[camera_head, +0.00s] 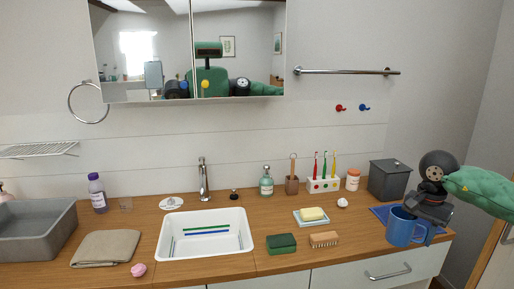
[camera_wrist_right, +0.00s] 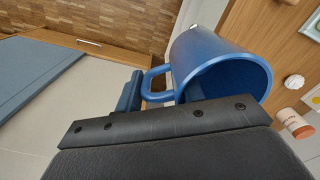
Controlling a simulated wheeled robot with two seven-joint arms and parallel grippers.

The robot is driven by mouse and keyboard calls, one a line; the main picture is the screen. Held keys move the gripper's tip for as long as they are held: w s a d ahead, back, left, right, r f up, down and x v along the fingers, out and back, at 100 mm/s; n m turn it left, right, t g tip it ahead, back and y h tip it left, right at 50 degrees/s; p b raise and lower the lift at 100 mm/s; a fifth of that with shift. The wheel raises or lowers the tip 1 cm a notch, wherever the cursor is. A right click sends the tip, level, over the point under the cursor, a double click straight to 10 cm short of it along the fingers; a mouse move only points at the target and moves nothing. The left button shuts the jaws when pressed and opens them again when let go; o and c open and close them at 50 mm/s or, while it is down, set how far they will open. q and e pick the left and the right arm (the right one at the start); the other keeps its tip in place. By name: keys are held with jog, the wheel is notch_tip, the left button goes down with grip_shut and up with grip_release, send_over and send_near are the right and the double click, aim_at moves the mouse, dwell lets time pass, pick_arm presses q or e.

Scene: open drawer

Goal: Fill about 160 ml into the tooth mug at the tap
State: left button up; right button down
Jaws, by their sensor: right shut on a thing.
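The blue tooth mug (camera_head: 403,228) is at the right end of the counter, by its front edge. It looks upright in the head view. My right gripper (camera_head: 430,222) is at the mug's right side, shut on it. In the right wrist view the mug (camera_wrist_right: 215,65) shows its open rim and its handle, close to a dark finger. The exact grip is partly hidden, and I cannot tell whether the mug touches the counter. The chrome tap (camera_head: 204,180) stands behind the white basin (camera_head: 206,250). My left gripper is not in view.
Between mug and basin are a soap dish (camera_head: 311,222), a brush (camera_head: 324,240) and a green sponge (camera_head: 281,243). Behind stand a toothbrush holder (camera_head: 323,185), a soap bottle (camera_head: 266,182) and a grey bin (camera_head: 388,181). Green and blue strips show in the basin.

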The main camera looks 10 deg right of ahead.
aim_at(403, 244)
jog(key=a+f+n, duration=0.1)
jog(key=f, duration=0.1)
jog(key=w+a+f+n, duration=0.1)
jog(key=n, duration=0.1)
jog(key=f+n, duration=0.1)
jog(key=f, duration=0.1)
jog(key=shift+w+a+f+n, duration=0.2)
jog(key=shift+a+f+n, duration=0.1)
jog(key=shift+a+n, duration=0.1)
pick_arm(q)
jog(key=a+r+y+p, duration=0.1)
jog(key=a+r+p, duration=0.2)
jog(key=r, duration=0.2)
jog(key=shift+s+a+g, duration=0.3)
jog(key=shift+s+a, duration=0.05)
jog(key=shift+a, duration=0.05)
pick_arm(e)
jog(key=a+f+n, duration=0.2)
jog(key=a+f, duration=0.2)
jog(key=a, duration=0.4)
jog(key=a+f+n, duration=0.2)
jog(key=a+f, duration=0.2)
jog(key=a, duration=0.5)
jog(key=s+a+f+n, duration=0.1)
jog(key=a+f, duration=0.3)
jog(key=a, duration=0.5)
jog(key=shift+f+n, duration=0.4)
jog(key=shift+n, duration=0.3)
jog(key=shift+a, duration=0.15)
